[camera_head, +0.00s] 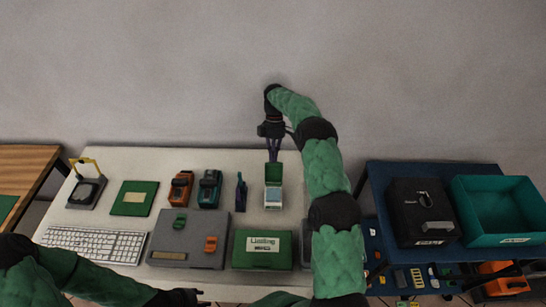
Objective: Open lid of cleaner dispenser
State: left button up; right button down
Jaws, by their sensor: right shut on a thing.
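The cleaner dispenser (273,199) is a small white box with a green lid (273,173), near the back middle of the white table. The lid is raised at the dispenser's back side, and the pale front of the box shows below it. My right gripper (273,158) points down from behind the dispenser, shut on the lid's upper edge. My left gripper (198,296) is low at the bottom edge of the view, well apart from the dispenser; its fingers are too small and dark to read.
A green box (262,250) and a grey case (190,240) lie in front. A keyboard (92,243) is at left. A blue table at right holds a black box (422,212) and a teal bin (499,210).

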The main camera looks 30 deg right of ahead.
jog(key=shift+s+a+f+g, duration=0.15)
jog(key=shift+s+f, duration=0.15)
jog(key=shift+f, duration=0.25)
jog(key=shift+s+a+f+g, duration=0.15)
jog(key=shift+s+f, duration=0.1)
jog(key=shift+f, duration=0.35)
jog(key=shift+s+a+f+g, duration=0.15)
jog(key=shift+s+f, duration=0.15)
jog(key=shift+f, duration=0.25)
jog(key=c, duration=1.5)
grip_release()
jog(key=shift+o, duration=1.4)
jog(key=shift+w+f, duration=0.1)
jog(key=shift+w, duration=0.05)
jog(key=shift+d, duration=0.1)
jog(key=shift+w+d, duration=0.1)
jog(key=shift+w, duration=0.15)
jog(key=shift+r, duration=0.3)
send_near(273, 165)
jog(key=shift+s+a+f, duration=0.3)
jog(key=shift+s+f, duration=0.35)
jog(key=shift+s, duration=0.15)
